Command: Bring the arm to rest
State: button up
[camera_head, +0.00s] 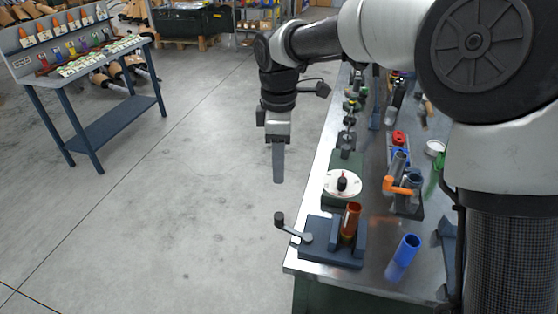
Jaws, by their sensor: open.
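My gripper (278,160) hangs from my arm, pointing down, just left of the metal workbench (378,277) and over the grey floor. From this side its fingers overlap into one dark strip, so the gap between them is hidden. I see nothing held at the fingertips. My arm reaches in from the right, across the top of the view, and bends down at the wrist. The gripper is apart from the bench and everything on it.
On the bench are a blue clamp fixture (330,252) with an orange-brown tube (350,220), a blue tube (403,258), a white round dial (342,184) and an orange-handled clamp (398,186). A blue side table (100,115) stands at left. The floor (190,220) between is clear.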

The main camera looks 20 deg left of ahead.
dwell(0.3)
jog(key=s+d+r+m+t+p, duration=0.1)
jog(key=s+d+r+m, duration=0.1)
jog(key=d+r+m, duration=0.55)
jog(key=s+d+r+m+t+p, duration=0.1)
jog(key=s+d+r+m+t, duration=0.2)
jog(key=d, duration=0.8)
jog(key=s+d+r+m+t+p, duration=0.1)
jog(key=s+d+r+m, duration=0.1)
jog(key=s+d+m, duration=0.9)
jog(key=d, duration=0.3)
jog(key=shift+s+t+p, duration=0.3)
jog(key=shift+s+p, duration=0.05)
jog(key=shift+s, duration=0.05)
jog(key=shift+r, duration=0.1)
jog(key=shift+a, duration=0.15)
